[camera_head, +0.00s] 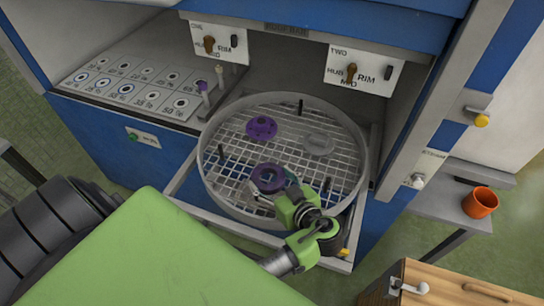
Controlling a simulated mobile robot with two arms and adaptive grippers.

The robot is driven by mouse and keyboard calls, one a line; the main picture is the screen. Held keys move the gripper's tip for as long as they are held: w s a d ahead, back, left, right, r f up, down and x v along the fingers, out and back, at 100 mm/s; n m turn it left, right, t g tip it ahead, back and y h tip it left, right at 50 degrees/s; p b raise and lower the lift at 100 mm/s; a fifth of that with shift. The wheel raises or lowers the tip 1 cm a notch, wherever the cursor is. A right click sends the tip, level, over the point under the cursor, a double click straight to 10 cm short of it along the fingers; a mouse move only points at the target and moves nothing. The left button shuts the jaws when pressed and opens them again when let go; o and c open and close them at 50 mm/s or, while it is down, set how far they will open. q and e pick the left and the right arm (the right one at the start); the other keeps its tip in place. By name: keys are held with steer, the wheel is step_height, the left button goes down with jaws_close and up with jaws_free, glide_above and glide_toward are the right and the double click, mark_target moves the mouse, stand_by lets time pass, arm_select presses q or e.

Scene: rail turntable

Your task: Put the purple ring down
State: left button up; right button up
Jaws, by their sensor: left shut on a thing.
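The purple ring (268,179) is at the fingertips of my left gripper (278,195), over the front part of the round wire-mesh basket (213,195). The gripper is shut on the ring's near side, and its green fingers hide part of that side. I cannot tell whether the ring touches the mesh. Another purple round part (261,129) with holes lies on the mesh farther back. My right gripper is not in view.
A grey ring-shaped part (319,143) lies at the basket's right. Dark upright pegs stand around the basket's inside. A panel of labelled sockets (135,88) is at left, with small posts (204,90) beside it. An orange cup (480,202) stands on a side shelf. Bare mesh shows at the basket's left.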

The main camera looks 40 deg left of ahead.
arm_select(q)
steer(key=o, duration=1.4)
steer(key=shift+d, duration=0.1)
steer(key=shift+s+d, duration=0.15)
steer(key=shift+d, duration=0.05)
steer(key=b+v, duration=0.2)
steer(key=v, duration=0.4)
steer(key=shift+d, duration=0.1)
steer(key=shift+s+d+r, duration=0.2)
steer(key=shift+d+r, duration=0.05)
steer(key=shift+r, duration=0.05)
